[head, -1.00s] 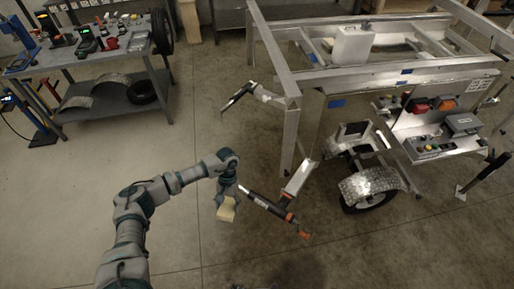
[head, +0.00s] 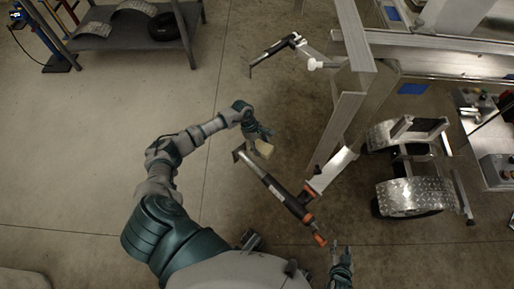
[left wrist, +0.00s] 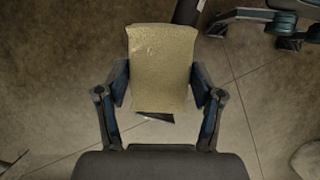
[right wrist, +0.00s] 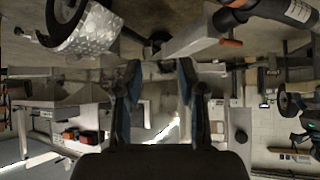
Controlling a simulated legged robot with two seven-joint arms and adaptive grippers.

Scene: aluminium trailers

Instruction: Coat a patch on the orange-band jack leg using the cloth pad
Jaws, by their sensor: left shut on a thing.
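The orange-band jack leg (head: 282,194) is a dark tube with orange bands, slanting off the trailer's near corner. It also shows in the right wrist view (right wrist: 290,10). My left gripper (head: 260,138) is shut on the cloth pad (head: 264,149), a tan block beside the upper-left part of the leg. In the left wrist view the pad (left wrist: 160,65) sits between both fingers, with a dark tube end behind it. I cannot tell whether pad and leg touch. My right gripper (right wrist: 157,80) is open and empty; in the head view it is at the bottom, near the leg's lower orange end.
A second jack leg (head: 274,50) with white fittings juts from the trailer frame (head: 342,125) further back. A wheel with a diamond-plate fender (head: 412,196) stands at right. A grey shelf (head: 120,38) is at upper left. Floor left of my arm is clear.

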